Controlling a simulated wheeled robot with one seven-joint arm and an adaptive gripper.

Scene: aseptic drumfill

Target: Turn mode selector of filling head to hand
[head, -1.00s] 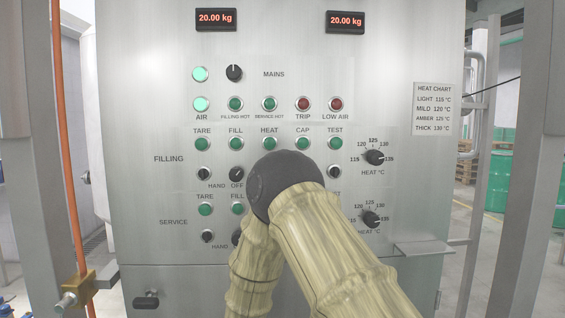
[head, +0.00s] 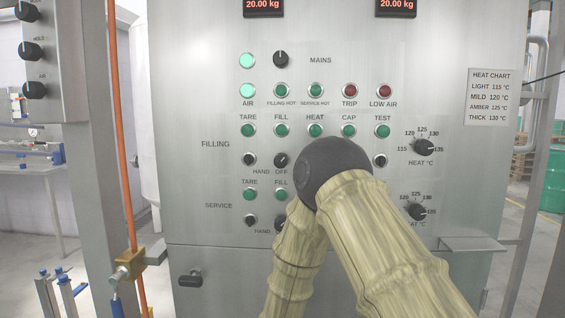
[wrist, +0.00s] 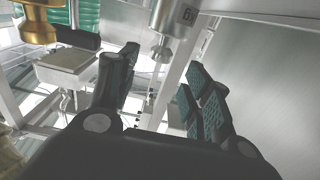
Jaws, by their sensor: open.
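The steel control panel (head: 200,185) fills the middle of the head view. In its FILLING row, a small black selector knob (head: 281,160) stands above OFF, with HAND at its lower left; its pointer slants toward the upper right. The right side of its scale is hidden by my arm. A similar SERVICE selector below it is mostly covered by my arm. My gripper (wrist: 162,65) shows in the wrist view with its dark green-padded fingers apart and nothing between them. In the head view my gripper is hidden behind my arm.
A second box with several black knobs (head: 33,51) stands at the upper left. An orange pipe (head: 122,150) and grey post run between it and the panel. A small shelf (head: 472,244) juts out at the lower right. The wrist view shows a steel nozzle (wrist: 173,22) beyond the fingers.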

